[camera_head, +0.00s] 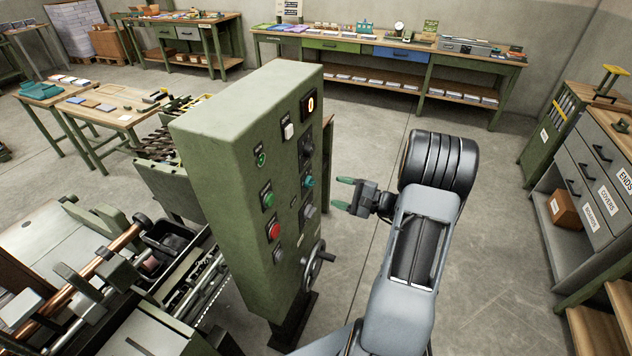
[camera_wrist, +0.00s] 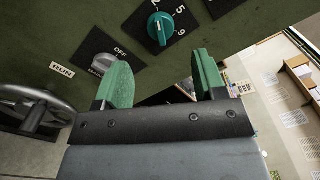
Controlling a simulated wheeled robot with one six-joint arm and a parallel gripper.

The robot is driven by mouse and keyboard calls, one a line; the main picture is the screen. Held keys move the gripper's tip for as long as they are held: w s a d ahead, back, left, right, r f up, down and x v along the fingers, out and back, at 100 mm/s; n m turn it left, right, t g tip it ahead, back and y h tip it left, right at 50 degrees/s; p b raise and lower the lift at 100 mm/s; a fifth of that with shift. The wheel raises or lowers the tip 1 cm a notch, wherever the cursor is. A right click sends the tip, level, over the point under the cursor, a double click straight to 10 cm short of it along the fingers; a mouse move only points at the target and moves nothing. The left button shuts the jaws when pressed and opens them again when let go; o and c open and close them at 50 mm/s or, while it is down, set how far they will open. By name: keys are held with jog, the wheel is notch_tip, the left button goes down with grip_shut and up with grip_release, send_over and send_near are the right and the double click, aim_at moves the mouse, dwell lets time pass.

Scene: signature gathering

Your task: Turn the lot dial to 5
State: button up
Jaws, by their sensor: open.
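The lot dial is a teal round knob (camera_wrist: 160,28) on a black plate with the numbers 2, 5 and 9 visible around it in the wrist view. A white mark on its face appears to point up, roughly toward the 2; the plate's top is cut off. In the head view the teal knob (camera_head: 308,182) sits on the right face of the green control cabinet (camera_head: 225,130). My gripper (camera_head: 340,194) is open and empty, a short way right of the panel. In the wrist view its green fingers (camera_wrist: 163,75) stand apart below the knob, not around it.
Red (camera_head: 273,230) and green (camera_head: 267,198) buttons share the cabinet. A drawer unit (camera_head: 580,175) stands right; open floor lies between it and my arm.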

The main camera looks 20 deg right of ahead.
aim_at(315, 182)
jog(key=p+x, duration=0.1)
jog(key=x, duration=0.7)
jog(key=shift+p, duration=0.4)
jog(key=c, duration=0.9)
jog(key=shift+m, duration=0.4)
jog(key=m, duration=0.5)
jog(key=shift+r+m, duration=0.15)
jog(key=shift+m, duration=0.15)
jog(key=m+p, duration=0.1)
jog(key=m, duration=0.4)
jog(key=shift+w+d, duration=0.1)
jog(key=shift+d, duration=0.05)
jog(key=shift+m, duration=0.4)
